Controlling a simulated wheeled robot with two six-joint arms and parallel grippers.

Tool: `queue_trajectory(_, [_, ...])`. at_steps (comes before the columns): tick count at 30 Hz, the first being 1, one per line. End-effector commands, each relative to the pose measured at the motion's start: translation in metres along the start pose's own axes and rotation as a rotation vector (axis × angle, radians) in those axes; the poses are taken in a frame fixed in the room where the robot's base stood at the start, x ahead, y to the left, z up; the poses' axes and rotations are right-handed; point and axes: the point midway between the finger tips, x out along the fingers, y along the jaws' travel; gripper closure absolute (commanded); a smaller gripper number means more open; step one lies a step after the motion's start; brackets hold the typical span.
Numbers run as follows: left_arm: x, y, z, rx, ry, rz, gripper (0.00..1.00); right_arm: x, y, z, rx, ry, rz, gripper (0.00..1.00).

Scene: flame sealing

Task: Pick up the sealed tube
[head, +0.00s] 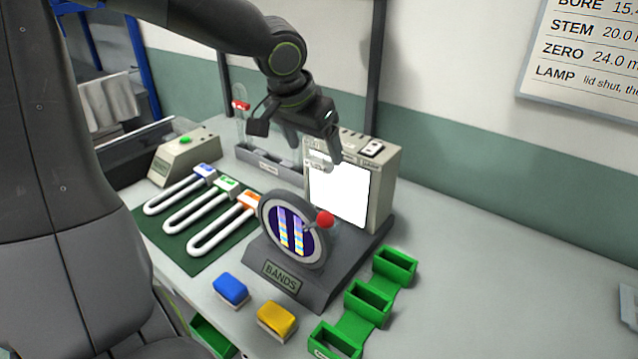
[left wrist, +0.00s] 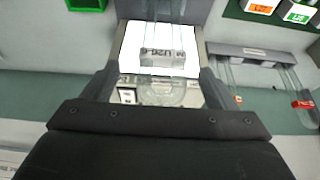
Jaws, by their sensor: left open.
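A clear glass tube with a small lettered block (left wrist: 162,57) stands in front of the lit white panel in the left wrist view. Its rounded end lies between the fingers of my left gripper (left wrist: 158,90). In the head view my left gripper (head: 318,145) is at the top of the lamp box (head: 382,185), fingers pointing down and apart. Glass shows faintly between them. The fingers do not visibly press on the tube. I cannot tell from the pictures whether this tube is sealed. My right gripper is not in view.
A grey rack (head: 266,160) holds another glass tube with a red clip (head: 240,105). The BANDS viewer (head: 293,232) stands in front of the lamp box. Three white U-shaped pieces lie on a green mat (head: 178,232). Green bins (head: 368,300) stand at front.

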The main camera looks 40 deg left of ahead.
Motion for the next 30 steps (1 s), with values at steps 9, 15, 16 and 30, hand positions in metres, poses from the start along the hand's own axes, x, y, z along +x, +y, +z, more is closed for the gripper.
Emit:
queue_trajectory(9, [0.034,-0.004,0.003,0.0,-0.006,-0.003,0.2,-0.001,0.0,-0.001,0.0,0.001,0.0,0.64])
queue_trajectory(15, [0.049,-0.003,0.002,0.0,-0.001,-0.001,0.2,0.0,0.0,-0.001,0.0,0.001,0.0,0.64])
queue_trajectory(16, [0.05,-0.003,0.002,0.0,-0.001,0.0,0.2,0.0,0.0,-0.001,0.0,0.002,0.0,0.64])
queue_trajectory(30, [0.051,-0.003,0.002,0.0,-0.001,0.001,0.46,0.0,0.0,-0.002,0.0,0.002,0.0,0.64])
